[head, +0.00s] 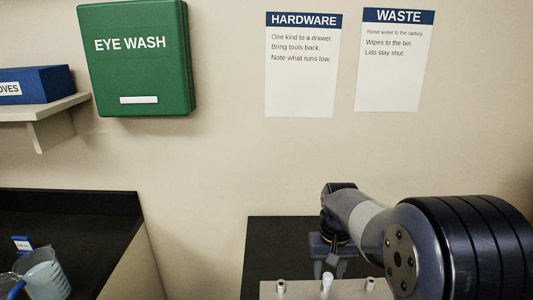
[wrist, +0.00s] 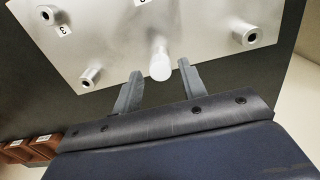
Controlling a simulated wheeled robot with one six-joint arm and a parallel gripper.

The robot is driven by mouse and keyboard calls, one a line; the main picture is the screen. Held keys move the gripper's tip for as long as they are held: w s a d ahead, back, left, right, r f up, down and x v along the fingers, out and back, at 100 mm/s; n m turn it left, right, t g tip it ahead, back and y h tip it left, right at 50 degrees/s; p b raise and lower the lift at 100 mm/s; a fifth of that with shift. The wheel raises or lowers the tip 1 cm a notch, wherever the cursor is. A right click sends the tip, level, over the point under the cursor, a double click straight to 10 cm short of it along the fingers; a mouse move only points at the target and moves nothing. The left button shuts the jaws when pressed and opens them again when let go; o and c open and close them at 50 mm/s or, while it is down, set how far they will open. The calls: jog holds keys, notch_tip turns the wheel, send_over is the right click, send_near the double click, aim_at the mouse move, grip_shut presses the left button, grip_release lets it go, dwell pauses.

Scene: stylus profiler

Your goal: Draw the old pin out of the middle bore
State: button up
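A white pin (wrist: 160,62) stands up from a pale metal plate (wrist: 110,45), near the plate's edge in the wrist view. The bore beneath it is hidden by the pin, so I cannot tell how deep it sits. My gripper (wrist: 158,74) is open, with one finger on each side of the pin's head and a gap on both sides. It is not gripping the pin. In the head view the white pin (head: 327,283) shows just below my gripper (head: 328,264), above the plate (head: 348,291).
Raised bosses with dark holes stand on the plate, one left (wrist: 90,77) and one right (wrist: 245,35) of the pin. Brown blocks (wrist: 32,148) lie at the lower left. A beaker (head: 45,274) stands on the separate left bench.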

jog(key=shift+s+f, duration=0.1)
jog(key=shift+f, duration=0.6)
jog(key=shift+c, duration=0.2)
grip_shut()
dwell(0.5)
